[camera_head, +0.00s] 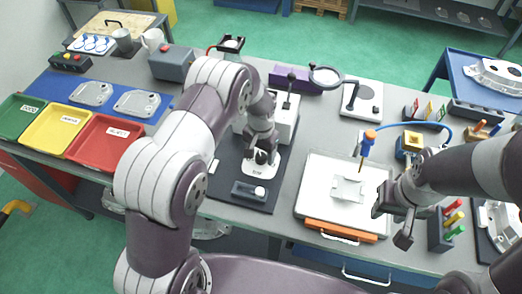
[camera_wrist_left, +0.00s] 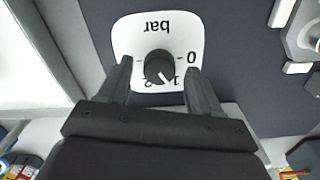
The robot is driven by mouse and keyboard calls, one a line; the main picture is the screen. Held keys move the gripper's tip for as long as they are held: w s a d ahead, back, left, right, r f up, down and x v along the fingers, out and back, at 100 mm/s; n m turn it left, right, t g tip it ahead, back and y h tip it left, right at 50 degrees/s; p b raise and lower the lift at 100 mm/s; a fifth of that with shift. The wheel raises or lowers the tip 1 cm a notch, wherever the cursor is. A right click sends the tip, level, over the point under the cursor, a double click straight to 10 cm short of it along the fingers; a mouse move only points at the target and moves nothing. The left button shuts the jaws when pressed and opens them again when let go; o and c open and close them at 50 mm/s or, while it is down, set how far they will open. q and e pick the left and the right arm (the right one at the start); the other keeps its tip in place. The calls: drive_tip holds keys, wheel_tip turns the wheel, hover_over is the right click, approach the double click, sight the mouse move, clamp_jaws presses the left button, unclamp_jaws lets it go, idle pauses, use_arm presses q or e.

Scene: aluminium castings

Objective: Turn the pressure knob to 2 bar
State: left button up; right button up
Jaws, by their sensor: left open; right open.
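The pressure knob (camera_wrist_left: 159,66) is black and round with a white pointer line. It sits on a white dial plate (camera_wrist_left: 135,35) marked "bar", 0, 1 and 2, which appears upside down in the left wrist view. The pointer line slants down and right, towards the 1. My left gripper (camera_wrist_left: 158,70) is open, with one finger on each side of the knob and visible gaps between. In the head view my left gripper (camera_head: 262,152) is over the dial plate (camera_head: 264,168) and largely hides the knob. My right gripper (camera_head: 393,217) is open and empty, right of a white tray.
The dial stands on a dark mat (camera_head: 227,157) with a small grey block (camera_head: 247,190) in front. A white tray (camera_head: 312,190) holds a pale plate. Green, yellow and red bins (camera_head: 100,157) lie left. A magnifier (camera_head: 325,77) and an orange-handled screwdriver (camera_head: 368,137) stand nearby.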

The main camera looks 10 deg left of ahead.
use_arm(q)
drive_tip(key=shift+s+f, duration=0.15)
drive_tip(key=c, duration=1.1)
drive_tip(key=shift+o, duration=0.2)
drive_tip(key=m, duration=0.5)
drive_tip(key=shift+m+b, duration=0.4)
drive_tip(key=m, duration=0.5)
drive_tip(key=shift+m, duration=0.6)
drive_tip(key=shift+w, duration=0.2)
drive_tip(key=o, duration=1.1)
drive_tip(key=shift+s, duration=0.1)
drive_tip(key=shift+c, duration=0.2)
